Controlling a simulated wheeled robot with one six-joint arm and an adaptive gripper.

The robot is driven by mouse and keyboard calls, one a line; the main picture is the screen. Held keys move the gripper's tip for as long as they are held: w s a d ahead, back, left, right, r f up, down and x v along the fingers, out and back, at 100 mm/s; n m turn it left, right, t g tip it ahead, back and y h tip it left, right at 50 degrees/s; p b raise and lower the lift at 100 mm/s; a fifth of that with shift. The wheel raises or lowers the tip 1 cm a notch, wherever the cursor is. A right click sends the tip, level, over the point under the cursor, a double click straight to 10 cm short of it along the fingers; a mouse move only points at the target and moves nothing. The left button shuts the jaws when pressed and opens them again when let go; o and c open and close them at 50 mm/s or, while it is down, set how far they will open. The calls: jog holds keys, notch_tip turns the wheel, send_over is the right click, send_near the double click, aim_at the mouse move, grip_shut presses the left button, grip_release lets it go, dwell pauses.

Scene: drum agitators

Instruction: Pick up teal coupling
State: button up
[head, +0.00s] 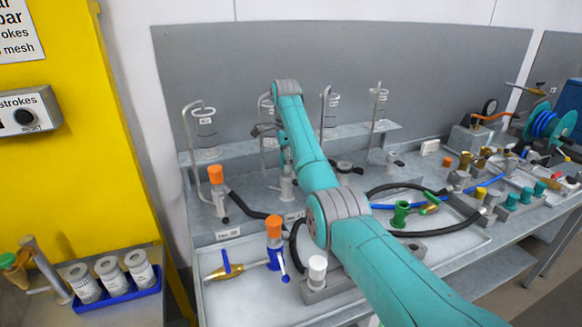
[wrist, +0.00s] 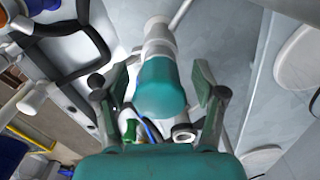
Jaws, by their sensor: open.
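A teal coupling (wrist: 162,88) shows large in the middle of the wrist view, at the end of a pale grey post. My gripper (wrist: 158,92) is open, with one finger on each side of the coupling and a visible gap on both sides.
Posts with orange couplings (head: 215,175) (head: 273,228) stand at left. A green fitting (head: 401,212) lies right of my arm. More teal couplings (head: 525,197) stand on the right bench. Clear vessels (head: 204,130) hang behind.

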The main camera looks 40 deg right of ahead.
jog(key=shift+f, duration=0.25)
grip_shut()
